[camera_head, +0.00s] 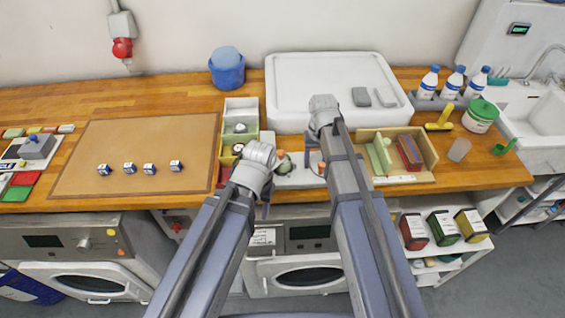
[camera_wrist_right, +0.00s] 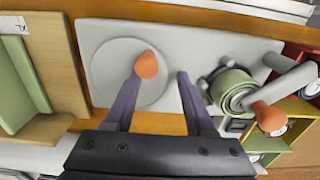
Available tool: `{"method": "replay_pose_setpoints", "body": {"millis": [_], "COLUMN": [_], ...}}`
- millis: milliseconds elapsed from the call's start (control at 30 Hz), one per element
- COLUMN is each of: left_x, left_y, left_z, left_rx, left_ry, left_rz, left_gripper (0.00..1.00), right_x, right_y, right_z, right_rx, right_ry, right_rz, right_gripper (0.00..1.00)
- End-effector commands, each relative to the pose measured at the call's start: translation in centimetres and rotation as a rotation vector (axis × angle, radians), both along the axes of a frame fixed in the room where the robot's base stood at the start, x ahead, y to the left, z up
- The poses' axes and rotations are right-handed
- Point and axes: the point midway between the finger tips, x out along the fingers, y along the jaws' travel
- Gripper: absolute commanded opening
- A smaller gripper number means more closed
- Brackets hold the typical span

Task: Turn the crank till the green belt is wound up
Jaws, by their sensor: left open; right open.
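The green belt (camera_wrist_right: 235,88) shows in the right wrist view as a coil on a grey reel with rounded lugs. An orange knob (camera_wrist_right: 269,116) on a pale grey bar is close beside it; an orange knob also shows in the head view (camera_head: 281,155). A second orange knob (camera_wrist_right: 147,65) stands on a round pale disc (camera_wrist_right: 108,72). My right gripper (camera_wrist_right: 158,76) is open around this second knob, nearer its left finger; I cannot tell whether they touch. My left gripper (camera_head: 266,190) is open near the device's left side. My arms hide much of the device in the head view.
A wooden box (camera_head: 410,178) with green and red pieces stands right of the device. Small bins (camera_head: 240,105) stand left. A white tray (camera_head: 290,80) lies behind. A brown mat (camera_head: 130,135) holds several small blocks. White bottles (camera_head: 427,84) stand at back right.

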Motion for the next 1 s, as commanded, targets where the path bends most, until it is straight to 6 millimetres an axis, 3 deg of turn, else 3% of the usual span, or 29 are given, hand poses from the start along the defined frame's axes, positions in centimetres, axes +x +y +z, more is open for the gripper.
{"method": "replay_pose_setpoints", "body": {"millis": [333, 1000], "left_x": [0.0, 0.0], "left_y": [0.0, 0.0], "left_z": [0.8, 7.3], "left_rx": [0.000, 0.000], "left_ry": [0.000, 0.000], "left_rz": [0.000, -0.001], "left_gripper": [0.50, 0.50], "right_x": [0.0, 0.0], "right_y": [0.0, 0.0], "right_z": [0.8, 7.3], "right_rx": [0.000, 0.000], "right_ry": [0.000, 0.000], "right_rz": [0.000, 0.000], "right_gripper": [0.55, 0.55]}}
